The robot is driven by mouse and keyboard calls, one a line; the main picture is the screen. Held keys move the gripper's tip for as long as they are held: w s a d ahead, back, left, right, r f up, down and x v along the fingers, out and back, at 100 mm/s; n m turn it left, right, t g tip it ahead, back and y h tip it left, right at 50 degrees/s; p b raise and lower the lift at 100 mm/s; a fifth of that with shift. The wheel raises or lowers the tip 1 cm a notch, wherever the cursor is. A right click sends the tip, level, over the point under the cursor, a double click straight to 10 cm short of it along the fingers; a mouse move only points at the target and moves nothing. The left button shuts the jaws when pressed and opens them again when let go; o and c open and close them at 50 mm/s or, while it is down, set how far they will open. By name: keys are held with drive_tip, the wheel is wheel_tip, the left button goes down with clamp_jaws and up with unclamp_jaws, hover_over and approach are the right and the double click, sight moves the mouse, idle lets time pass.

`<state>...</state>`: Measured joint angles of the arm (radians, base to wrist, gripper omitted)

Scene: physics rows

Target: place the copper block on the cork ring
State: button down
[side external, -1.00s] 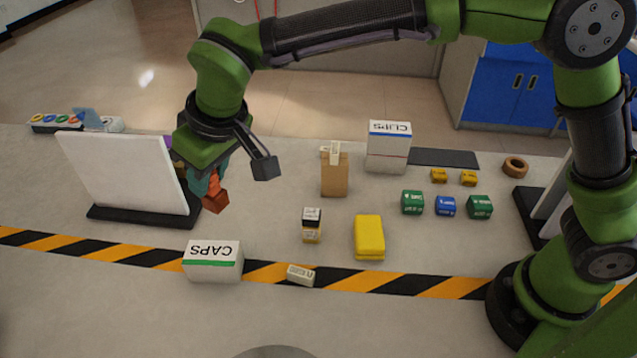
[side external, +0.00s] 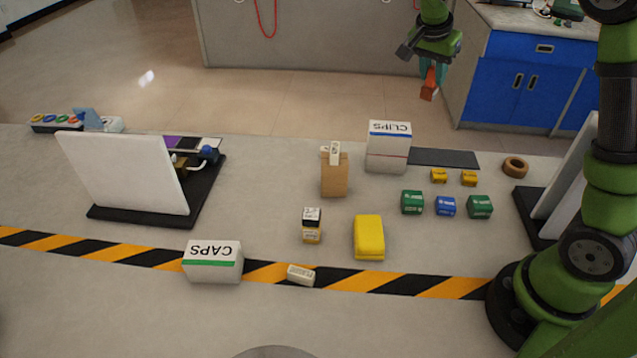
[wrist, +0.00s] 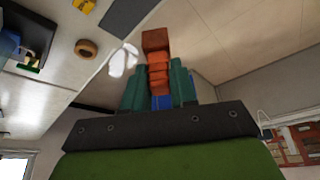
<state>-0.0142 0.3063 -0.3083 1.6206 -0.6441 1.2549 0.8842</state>
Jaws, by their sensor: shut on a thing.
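My gripper (side external: 432,76) is shut on the copper block (side external: 429,90), an orange-brown piece, and holds it in the air beyond the table's far edge in the side view. The block also shows between the teal fingers in the wrist view (wrist: 156,60). The cork ring (side external: 515,166) lies flat on the table at the far right, lower and to the right of the block in the side view. It also shows at the upper left of the wrist view (wrist: 87,48). Block and ring are well apart, and nothing shows on the ring.
A dark mat (side external: 443,158) and small yellow blocks (side external: 468,179) lie left of the ring. Green and blue blocks (side external: 445,206) are nearer. The CLIPS box (side external: 388,148) and a paper bag (side external: 334,176) stand to the left. A white panel (side external: 572,185) stands on the right.

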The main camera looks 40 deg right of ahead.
drive_tip(key=s+d+m+g+y, duration=0.1)
drive_tip(key=s+d+m+g, duration=0.3)
drive_tip(key=s+d+m, duration=1.1)
drive_tip(key=shift+s+d+f+n, duration=0.3)
drive_tip(key=shift+s+f+n, duration=0.45)
drive_tip(key=shift+f, duration=1.65)
drive_tip(key=shift+s+d+f+n, duration=0.4)
drive_tip(key=shift+s+f, duration=0.6)
drive_tip(key=shift+f, duration=1.45)
drive_tip(key=shift+s+d+f+n, duration=0.2)
drive_tip(key=shift+s+f+n, duration=0.6)
drive_tip(key=shift+f, duration=1.6)
drive_tip(key=c, duration=0.9)
unclamp_jaws()
drive_tip(key=shift+f, duration=0.15)
